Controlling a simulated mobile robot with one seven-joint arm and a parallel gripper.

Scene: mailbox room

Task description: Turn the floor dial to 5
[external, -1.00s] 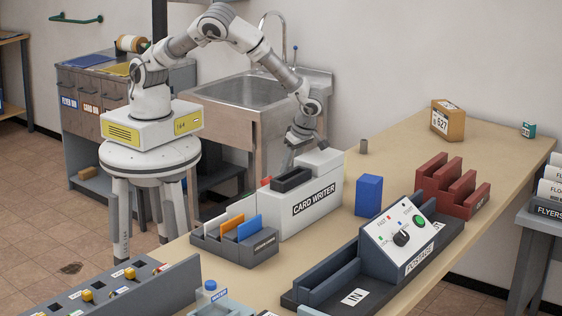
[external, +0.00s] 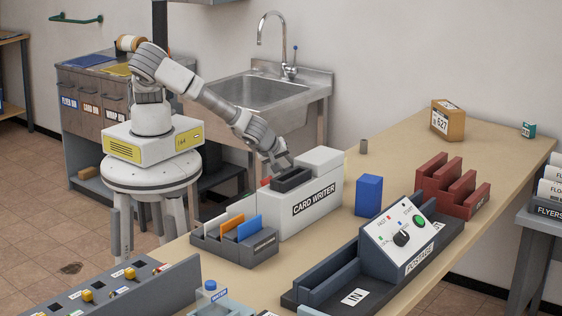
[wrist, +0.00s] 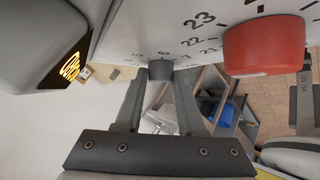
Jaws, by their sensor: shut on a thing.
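A small dark grey dial knob (wrist: 161,70) stands out from the panel between my fingertips. Small numbers lie around it, with what looks like a 6 just above it; its pointer is hidden. My gripper (wrist: 161,76) is shut on the knob. In the external view my gripper (external: 283,166) is behind the card writer, its fingertips partly hidden.
A dark display (wrist: 68,58) with amber characters is at the left. A card rack (external: 235,245) stands beside the card writer; the sink (external: 262,90) is behind my arm.

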